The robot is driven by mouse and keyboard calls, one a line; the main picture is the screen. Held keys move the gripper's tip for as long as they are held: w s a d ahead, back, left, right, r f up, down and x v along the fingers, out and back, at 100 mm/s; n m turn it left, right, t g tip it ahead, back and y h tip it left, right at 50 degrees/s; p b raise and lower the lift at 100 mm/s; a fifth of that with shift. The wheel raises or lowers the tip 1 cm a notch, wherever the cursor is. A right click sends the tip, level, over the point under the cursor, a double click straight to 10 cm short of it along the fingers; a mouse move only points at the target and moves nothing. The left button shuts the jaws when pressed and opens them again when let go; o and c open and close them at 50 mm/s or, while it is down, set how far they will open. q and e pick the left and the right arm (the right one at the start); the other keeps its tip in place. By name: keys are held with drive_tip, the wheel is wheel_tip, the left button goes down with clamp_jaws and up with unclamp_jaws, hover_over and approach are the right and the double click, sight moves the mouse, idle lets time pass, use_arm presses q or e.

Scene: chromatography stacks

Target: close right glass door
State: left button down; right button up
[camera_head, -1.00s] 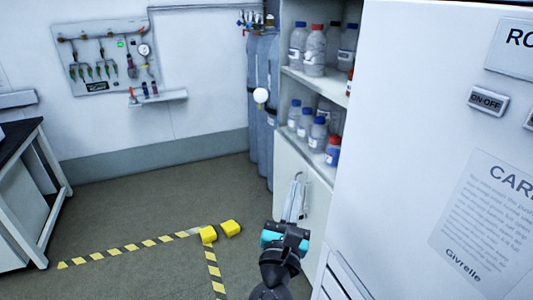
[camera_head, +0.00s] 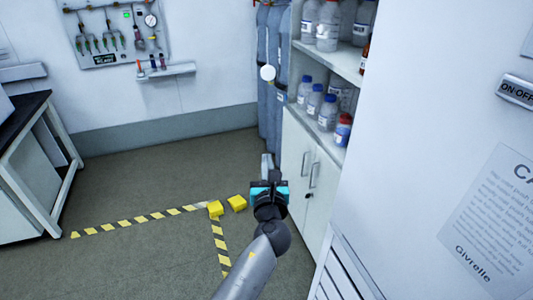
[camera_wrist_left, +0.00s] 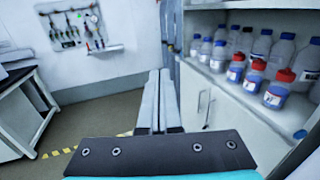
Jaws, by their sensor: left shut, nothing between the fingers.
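The white cabinet (camera_head: 292,125) has upper shelves of bottles whose front looks uncovered; I make out no clear glass pane. A white round knob (camera_head: 267,73) shows left of the shelves, against the gas cylinders; I cannot tell whether it sits on a clear glass door. My left gripper (camera_head: 267,160) is shut and empty, below the knob and left of the cabinet's lower doors, apart from the knob in the picture. Its two fingers lie together in the left wrist view (camera_wrist_left: 157,98), with the cabinet to their right. My right gripper is not in view.
Lower white doors (camera_head: 311,175) with handles look shut. Several bottles (camera_head: 318,105) stand on the shelves. A large white unit (camera_head: 430,140) fills the right. Gas cylinders (camera_head: 268,110) stand behind. A bench (camera_head: 35,165) is at left.

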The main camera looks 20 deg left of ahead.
sight(266, 145)
use_arm(q)
drive_tip(key=shift+b+x, duration=0.3)
drive_tip(key=shift+x, duration=1.75)
